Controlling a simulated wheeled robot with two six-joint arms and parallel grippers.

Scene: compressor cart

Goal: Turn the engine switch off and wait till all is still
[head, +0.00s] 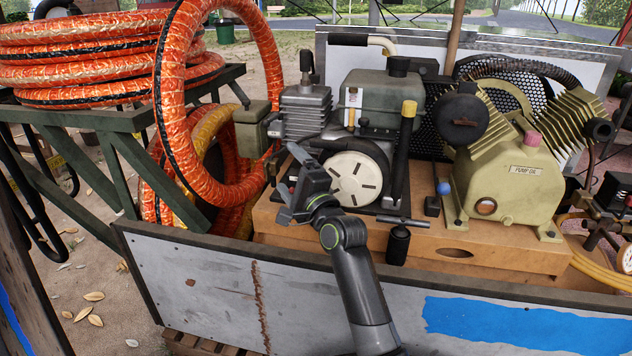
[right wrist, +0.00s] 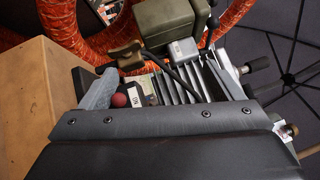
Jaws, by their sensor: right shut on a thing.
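The engine (head: 305,110), with a finned cylinder, a grey-green tank and a white starter disc (head: 357,178), stands on the wooden base in the cart. My right gripper (head: 285,192) is at the engine's near left side, left of the disc. In the right wrist view, a light grey finger (right wrist: 101,90) lies beside a small red knob (right wrist: 120,100), which seems to be the engine switch. The gripper is shut, apparently on this switch, but the contact is partly hidden. A small white label (right wrist: 153,90) is beside it. My left gripper is not in view.
The yellow-green pump (head: 507,180) stands right of the engine on the wooden base (head: 285,225). Orange hoses (head: 205,185) crowd the left side. The cart's grey side panel (head: 210,285) stands in front, under my right arm. A black-handled T-bar (head: 398,240) sits right of the gripper.

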